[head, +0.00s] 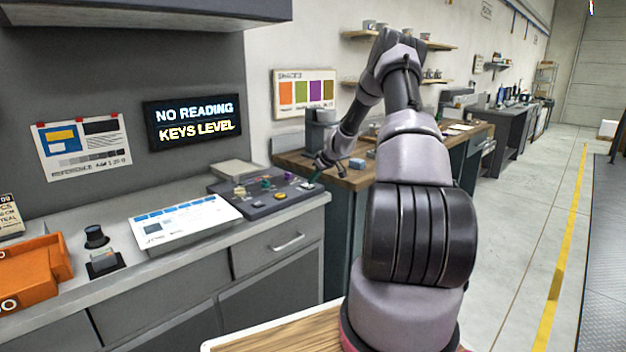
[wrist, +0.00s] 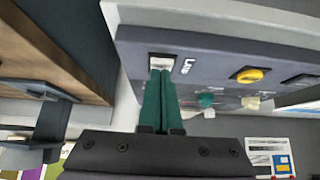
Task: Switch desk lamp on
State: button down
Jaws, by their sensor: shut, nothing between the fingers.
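A dark control panel (head: 262,208) lies on the grey counter; it also shows in the wrist view (wrist: 215,58). A pale switch (wrist: 161,62) with lettering that looks like "Lamp" sits near one end of the panel. My gripper (wrist: 161,74) has its two green fingers together with nothing between them. The fingertips are right at the switch's edge and hide part of it; I cannot tell if they touch. No desk lamp can be made out, and whether the switch is on cannot be told.
A yellow knob (wrist: 249,75) and a teal knob (wrist: 206,99) stand on the panel near the fingers. A wooden bench (head: 350,178) is close at right. A printed sheet (head: 183,222) and an orange tray (head: 35,270) lie left. A display (head: 194,121) reads "NO READING KEYS LEVEL".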

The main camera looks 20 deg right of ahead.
jog(key=shift+s+d+f, duration=0.1)
jog(key=shift+s+f, duration=0.1)
jog(key=shift+f, duration=0.2)
jog(key=shift+r, duration=0.8)
jog(key=shift+r, duration=0.15)
notch_tip(320, 180, up, 4)
jog(key=shift+s, duration=0.1)
jog(key=s+d+r, duration=0.2)
jog(key=s+r, duration=0.3)
jog(key=s, duration=0.2)
jog(key=shift+s+d+r, duration=0.3)
jog(key=shift+d+r, duration=0.1)
